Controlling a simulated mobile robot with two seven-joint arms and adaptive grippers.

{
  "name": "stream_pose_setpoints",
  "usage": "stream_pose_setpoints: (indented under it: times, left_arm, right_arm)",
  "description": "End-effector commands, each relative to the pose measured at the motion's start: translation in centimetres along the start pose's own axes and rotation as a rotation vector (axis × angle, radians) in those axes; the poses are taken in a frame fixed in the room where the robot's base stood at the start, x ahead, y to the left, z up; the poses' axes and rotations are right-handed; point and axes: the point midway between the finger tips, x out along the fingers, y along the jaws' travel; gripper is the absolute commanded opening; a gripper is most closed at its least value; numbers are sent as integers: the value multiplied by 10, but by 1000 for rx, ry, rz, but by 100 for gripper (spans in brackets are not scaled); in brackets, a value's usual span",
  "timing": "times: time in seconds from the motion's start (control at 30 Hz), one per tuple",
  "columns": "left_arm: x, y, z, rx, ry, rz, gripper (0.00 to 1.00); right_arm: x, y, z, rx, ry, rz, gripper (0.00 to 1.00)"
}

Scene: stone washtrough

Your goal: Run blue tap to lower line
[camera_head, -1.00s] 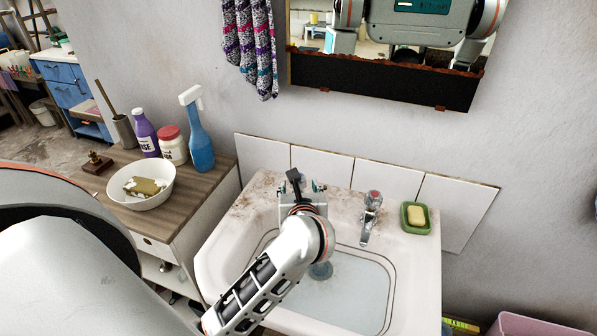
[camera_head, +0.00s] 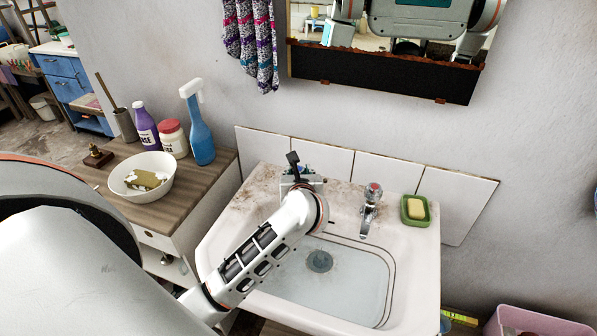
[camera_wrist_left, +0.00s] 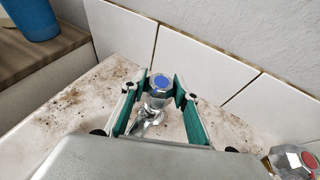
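The blue tap (camera_wrist_left: 158,98) shows in the left wrist view as a chrome tap with a blue disc on top. In the head view a bit of its blue cap shows behind my gripper. My left gripper (camera_wrist_left: 160,86) is open, with one finger on each side of the tap head and seemingly small gaps. It also shows in the head view (camera_head: 300,180). The stone basin (camera_head: 418,275) holds clear, shallow-looking water (camera_head: 350,285) over a dark drain (camera_head: 319,261). Dark lines run around its inner wall. Whether water flows from the blue tap is hidden. My right gripper is out of view.
A red-capped tap (camera_head: 371,205) stands right of the blue one, beside a green soap dish (camera_head: 416,218). Left of the basin, a wooden cabinet (camera_head: 205,183) holds a white bowl (camera_head: 138,193), a blue spray bottle (camera_head: 201,140) and other bottles. A mirror hangs above.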

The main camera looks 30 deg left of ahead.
Motion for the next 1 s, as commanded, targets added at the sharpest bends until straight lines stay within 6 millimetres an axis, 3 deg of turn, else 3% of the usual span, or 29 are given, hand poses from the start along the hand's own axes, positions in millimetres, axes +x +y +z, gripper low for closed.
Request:
stream_pose_setpoints:
  times: [0.27,0.7,1.0]
  left_arm:
    - [0,-1,-1,-10,3,18,8]
    - [1,0,-1,-99,2,238,8]
    - [0,1,-1,-104,2,254,8]
  right_arm:
    - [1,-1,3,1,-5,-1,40]
    - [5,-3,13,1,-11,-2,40]
    - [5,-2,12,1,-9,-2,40]
